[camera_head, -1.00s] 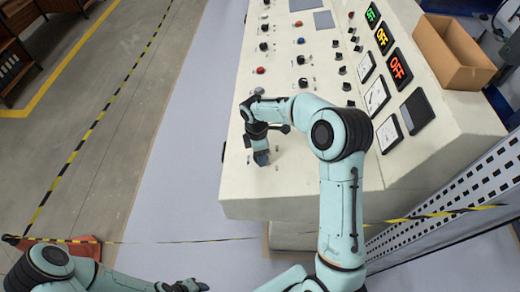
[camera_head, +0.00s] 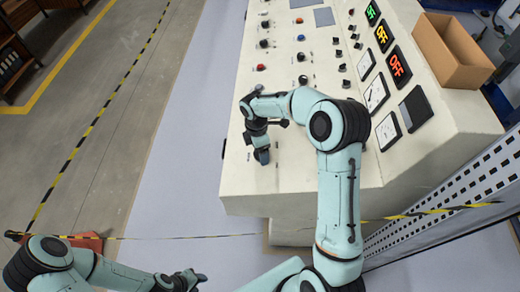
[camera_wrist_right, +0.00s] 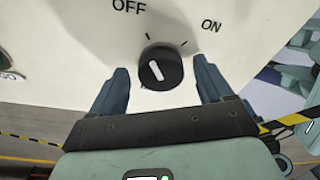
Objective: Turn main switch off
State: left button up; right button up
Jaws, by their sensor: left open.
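The main switch is a round black knob (camera_wrist_right: 160,68) with a white bar, seen in the right wrist view on the cream panel. OFF is printed at its upper left and ON at its upper right. The bar's upper end leans slightly left, towards the OFF tick. My right gripper (camera_wrist_right: 161,70) is open, with one finger on each side of the knob and gaps between. In the head view my right gripper (camera_head: 262,156) is over the console's near left part and hides the knob. My left gripper (camera_head: 198,279) is open at the bottom, away from the console.
The console (camera_head: 290,190) carries several other knobs and buttons, meters and lit OFF signs (camera_head: 398,67). A cardboard box (camera_head: 455,50) stands on its far right. Striped tape (camera_head: 190,237) runs in front.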

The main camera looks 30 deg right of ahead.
notch_tip(320, 180, up, 13)
jog(key=w, duration=0.1)
jog(key=shift+w+a+r+p, duration=0.15)
jog(key=shift+a+p, duration=0.15)
jog(key=shift+p, duration=0.05)
dwell(0.6)
